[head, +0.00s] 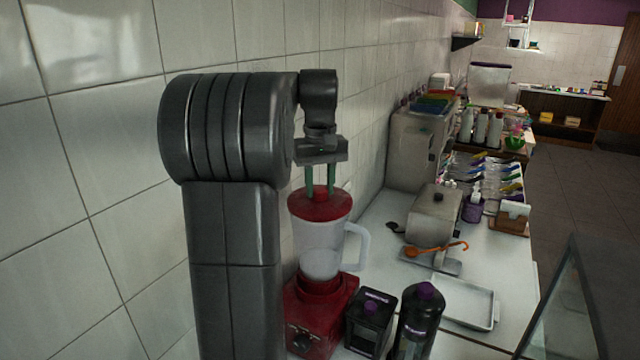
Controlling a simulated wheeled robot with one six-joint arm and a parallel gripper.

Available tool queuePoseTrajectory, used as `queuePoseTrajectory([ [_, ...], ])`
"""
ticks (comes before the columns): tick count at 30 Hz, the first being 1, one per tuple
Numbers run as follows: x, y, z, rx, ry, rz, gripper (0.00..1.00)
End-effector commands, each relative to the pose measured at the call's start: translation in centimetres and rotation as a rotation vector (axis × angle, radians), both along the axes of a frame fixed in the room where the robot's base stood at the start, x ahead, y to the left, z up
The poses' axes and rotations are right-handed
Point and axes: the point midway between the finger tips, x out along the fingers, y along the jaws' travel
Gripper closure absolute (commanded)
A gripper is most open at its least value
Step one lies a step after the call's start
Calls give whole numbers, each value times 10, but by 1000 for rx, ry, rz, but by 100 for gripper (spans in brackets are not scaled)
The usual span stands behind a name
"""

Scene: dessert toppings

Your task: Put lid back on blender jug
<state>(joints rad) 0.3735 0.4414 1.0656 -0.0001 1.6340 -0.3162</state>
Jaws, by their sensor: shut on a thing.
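A blender with a red base (312,315) stands on the white counter near the tiled wall. Its clear jug (318,248) sits upright on the base, with its handle to the right and something whitish low inside. The red lid (320,205) is at the jug's mouth and looks level; I cannot tell whether it is fully seated or slightly above the rim. My gripper (320,190) points straight down from above, with its green fingers shut on the top of the lid. The lid's grip point is partly hidden by the fingers.
Two dark containers (370,315) (418,320) with purple tops stand right of the blender base. A white tray (465,305) and a metal box (433,217) with an orange spoon (440,249) in front lie farther right. The tiled wall is close on the left.

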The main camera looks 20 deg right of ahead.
Motion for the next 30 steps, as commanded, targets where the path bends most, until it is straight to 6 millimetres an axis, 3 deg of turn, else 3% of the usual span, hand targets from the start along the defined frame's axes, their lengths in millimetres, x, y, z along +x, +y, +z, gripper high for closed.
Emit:
queuePoseTrajectory([
  [11,0,0,0,0,0,0,91],
  [12,0,0,0,0,0,0,62],
  [15,0,0,0,0,0,0,42],
  [21,0,0,-1,0,0,0,42],
  [25,0,0,-1,0,0,0,20],
  [30,0,0,-1,0,0,0,20],
])
